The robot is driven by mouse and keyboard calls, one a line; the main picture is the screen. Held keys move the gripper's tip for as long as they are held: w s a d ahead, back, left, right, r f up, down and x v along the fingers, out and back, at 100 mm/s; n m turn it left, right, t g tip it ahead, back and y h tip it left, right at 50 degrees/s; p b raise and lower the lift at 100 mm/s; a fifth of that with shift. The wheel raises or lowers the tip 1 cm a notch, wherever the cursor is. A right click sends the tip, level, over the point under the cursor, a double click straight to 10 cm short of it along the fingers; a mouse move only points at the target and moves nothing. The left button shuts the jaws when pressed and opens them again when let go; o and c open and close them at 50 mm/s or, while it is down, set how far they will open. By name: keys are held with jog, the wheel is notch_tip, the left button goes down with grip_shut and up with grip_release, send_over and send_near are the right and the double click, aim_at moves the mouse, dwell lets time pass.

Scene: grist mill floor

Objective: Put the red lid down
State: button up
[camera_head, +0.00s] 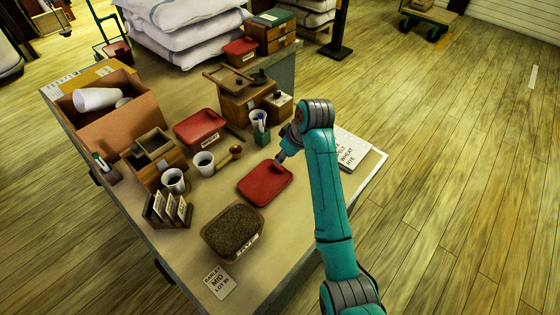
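A red lid (265,184) with rounded corners shows near the middle of the table, behind and right of an open bin of dark grain (232,230). My gripper (281,159) is at the far edge of the lid, reaching in from the right. Its fingertips are very small here, and I cannot tell whether they are closed on the lid. I also cannot tell whether the lid rests on the table or is held just above it. The grain bin has a paper label on its front and no lid on it.
A second red-lidded bin (200,127) stands farther back, with a cup (204,163) and a wooden scoop (229,156) before it. A pen cup (259,122) and wooden boxes (244,98) stand behind my gripper. A card (217,283) lies near the front. Tabletop right of the grain bin is clear.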

jog(key=v, duration=0.5)
jog(key=shift+r, duration=0.15)
dwell(0.3)
